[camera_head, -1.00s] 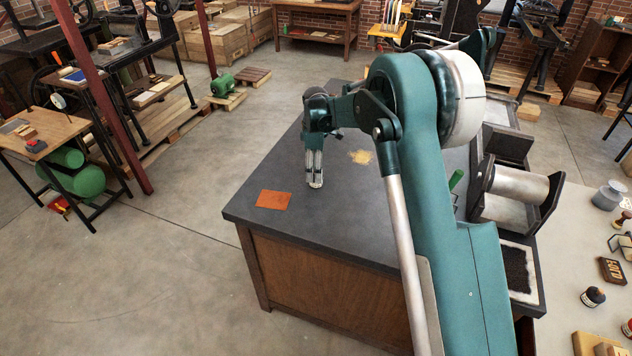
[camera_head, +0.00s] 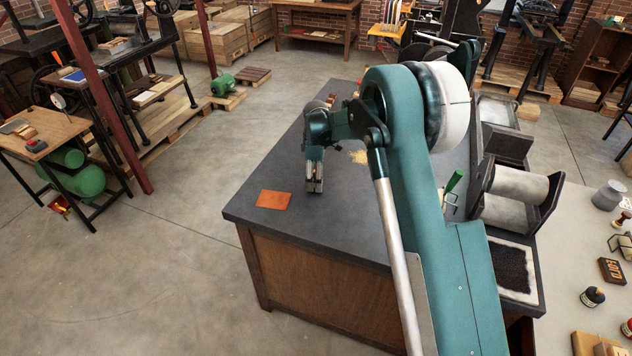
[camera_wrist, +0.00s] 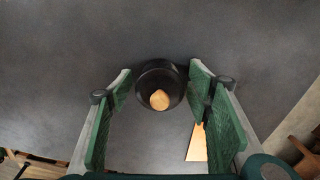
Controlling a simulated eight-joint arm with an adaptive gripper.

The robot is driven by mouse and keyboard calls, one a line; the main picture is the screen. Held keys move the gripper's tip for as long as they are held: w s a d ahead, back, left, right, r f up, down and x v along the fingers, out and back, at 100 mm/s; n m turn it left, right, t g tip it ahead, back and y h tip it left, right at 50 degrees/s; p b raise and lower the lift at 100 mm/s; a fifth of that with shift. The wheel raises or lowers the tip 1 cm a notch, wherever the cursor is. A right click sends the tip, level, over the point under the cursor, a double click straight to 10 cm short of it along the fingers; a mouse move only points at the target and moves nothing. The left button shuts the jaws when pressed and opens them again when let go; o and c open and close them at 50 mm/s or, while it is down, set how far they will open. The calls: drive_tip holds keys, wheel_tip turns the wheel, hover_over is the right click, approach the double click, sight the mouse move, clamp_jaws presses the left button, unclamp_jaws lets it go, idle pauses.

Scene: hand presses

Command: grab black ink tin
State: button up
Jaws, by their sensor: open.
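The object is near the fingertips, with a small gap visible on each side. In the head view my gripper (camera_head: 314,187) points down close to the bench top, and the tin cannot be made out behind it.
An orange leather piece (camera_head: 273,200) lies left of my gripper on the bench (camera_head: 340,235). A green-handled tool (camera_head: 453,187) and a roller (camera_head: 515,188) are to the right. A dark labelled container (camera_head: 593,297) stands on the pale side table.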

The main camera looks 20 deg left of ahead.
drive_tip(key=c, duration=1.1)
drive_tip(key=shift+r, duration=5.05)
